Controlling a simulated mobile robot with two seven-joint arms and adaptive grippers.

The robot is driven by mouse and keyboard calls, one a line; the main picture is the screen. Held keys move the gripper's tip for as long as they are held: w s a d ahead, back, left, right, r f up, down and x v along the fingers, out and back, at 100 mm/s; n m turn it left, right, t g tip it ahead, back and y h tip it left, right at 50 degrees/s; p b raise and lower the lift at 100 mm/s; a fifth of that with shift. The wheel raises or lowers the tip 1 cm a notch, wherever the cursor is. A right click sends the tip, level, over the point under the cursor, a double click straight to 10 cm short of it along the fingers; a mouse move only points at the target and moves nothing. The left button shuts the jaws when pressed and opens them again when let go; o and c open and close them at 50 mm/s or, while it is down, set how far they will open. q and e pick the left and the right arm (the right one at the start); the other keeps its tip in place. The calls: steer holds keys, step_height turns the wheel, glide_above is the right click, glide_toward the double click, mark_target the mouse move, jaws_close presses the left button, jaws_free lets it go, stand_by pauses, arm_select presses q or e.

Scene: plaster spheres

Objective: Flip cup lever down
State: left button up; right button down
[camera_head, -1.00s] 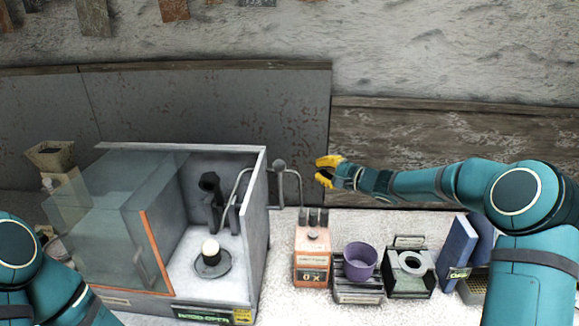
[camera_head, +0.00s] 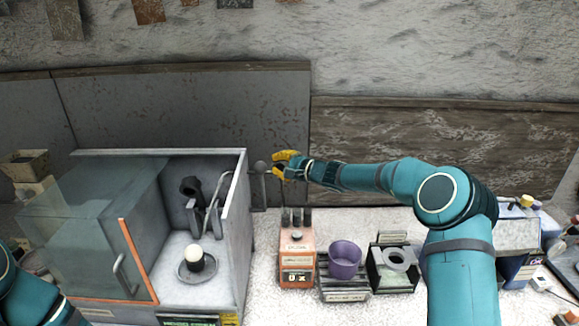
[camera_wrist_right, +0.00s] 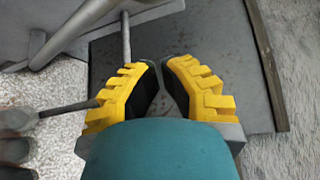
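A grey lever with a round ball end (camera_head: 261,167) stands upright at the right outer side of the grey open-fronted box. A lever rod (camera_wrist_right: 126,40) also shows in the right wrist view, left of and beyond the fingertips. My right gripper (camera_head: 280,163) has yellow fingers and is just right of the ball end. In the right wrist view my right gripper (camera_wrist_right: 161,68) shows a narrow gap between its dark pads, with nothing in it. I cannot tell whether a finger touches the lever. My left gripper is out of view; only part of the left arm shows.
The grey box (camera_head: 238,220) holds a white ball on a dark stand (camera_head: 197,262). An orange box (camera_head: 297,265), a purple cup (camera_head: 345,259) and a ring-topped holder (camera_head: 397,260) stand on the pale table right of it. A wall is behind.

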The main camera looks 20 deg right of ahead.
steer(key=shift+s+a+r+b, duration=0.15)
steer(key=shift+s+a+b, duration=0.25)
steer(key=shift+s+a, duration=0.3)
steer(key=shift+s+a+r+b, duration=0.15)
steer(key=shift+s+a+b, duration=0.3)
steer(key=shift+a, duration=0.3)
steer(key=shift+s, duration=0.1)
